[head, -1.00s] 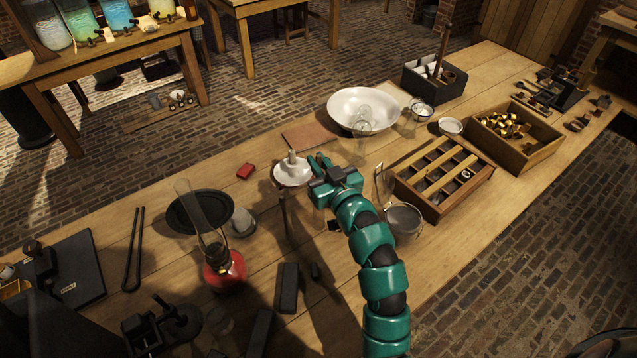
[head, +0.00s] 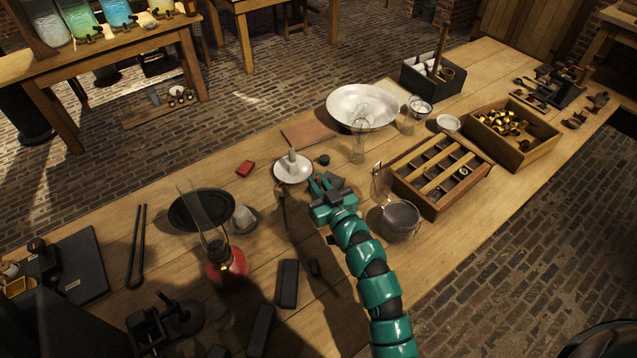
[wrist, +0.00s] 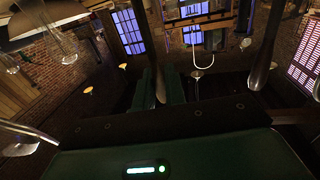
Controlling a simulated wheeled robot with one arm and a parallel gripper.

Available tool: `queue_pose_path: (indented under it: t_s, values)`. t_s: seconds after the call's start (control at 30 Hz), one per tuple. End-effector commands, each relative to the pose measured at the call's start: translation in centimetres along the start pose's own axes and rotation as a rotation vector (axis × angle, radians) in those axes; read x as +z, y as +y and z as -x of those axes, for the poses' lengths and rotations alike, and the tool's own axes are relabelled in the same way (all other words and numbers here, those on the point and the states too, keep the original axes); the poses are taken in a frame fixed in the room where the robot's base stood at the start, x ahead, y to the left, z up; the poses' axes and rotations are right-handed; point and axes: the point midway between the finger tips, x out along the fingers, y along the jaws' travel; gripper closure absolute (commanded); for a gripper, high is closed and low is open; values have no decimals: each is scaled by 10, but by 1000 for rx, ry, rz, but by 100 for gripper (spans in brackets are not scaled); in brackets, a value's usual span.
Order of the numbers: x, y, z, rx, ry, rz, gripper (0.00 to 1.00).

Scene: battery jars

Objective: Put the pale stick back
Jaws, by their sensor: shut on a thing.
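My gripper (head: 320,181) is over the bench, just right of and nearer than a white dish (head: 281,174) with a short pale candle-like stick (head: 292,157) standing upright in it. The fingers are close together. In the wrist view, a slender brownish stick (wrist: 157,50) shows between the two dark green fingers (wrist: 158,90); its lower part lies between them. In the head view the held thing is too small and dark to make out. I cannot tell for certain which object is the task's pale stick.
A white bowl (head: 345,100) and clear glassware (head: 359,145) stand beyond my gripper. A red lamp (head: 226,268) with a glass chimney stands to the left. A dark rack (head: 428,88) holds upright sticks farther back.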

Motion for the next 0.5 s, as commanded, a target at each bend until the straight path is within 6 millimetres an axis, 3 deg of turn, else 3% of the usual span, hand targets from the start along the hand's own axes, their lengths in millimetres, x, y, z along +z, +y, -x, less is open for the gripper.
queue_pose_path:
  t_s: [0.07, 0.1, 0.2, 0.5]
  values:
    - [3, 0, 0, 0, 0, 1, 100]
    - [3, 0, 0, 0, 0, 1, 86]
    - [2, 0, 0, 0, 0, 0, 66]
    - [1, 0, 0, 0, 0, 0, 66]
